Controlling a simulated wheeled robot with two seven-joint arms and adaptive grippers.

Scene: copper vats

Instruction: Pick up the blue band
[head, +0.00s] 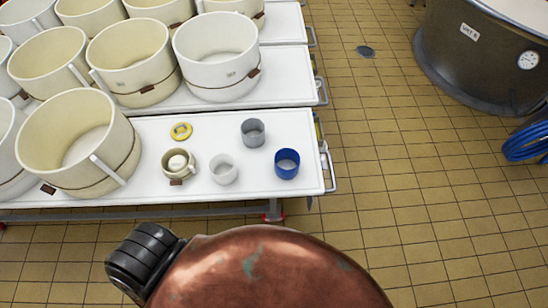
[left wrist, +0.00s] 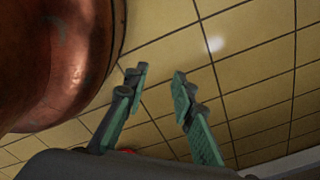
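The blue band (head: 287,163) looks like a short blue cylinder with an open top. It stands upright near the right end of the white cart top (head: 235,196) in the head view. My left gripper (left wrist: 158,82) shows in the left wrist view with its two green fingers apart and nothing between them. Tiled floor lies behind the fingers, and the blue band is not in that view. Neither gripper shows in the head view, and my right gripper is in no frame.
A grey cup (head: 253,132), a clear cup (head: 223,169), a cream mug (head: 180,165) and a yellow ring (head: 181,131) stand near the band. Large cream pots (head: 80,140) fill the left. A copper vat (head: 265,270) rises in front; it also shows in the left wrist view (left wrist: 65,60).

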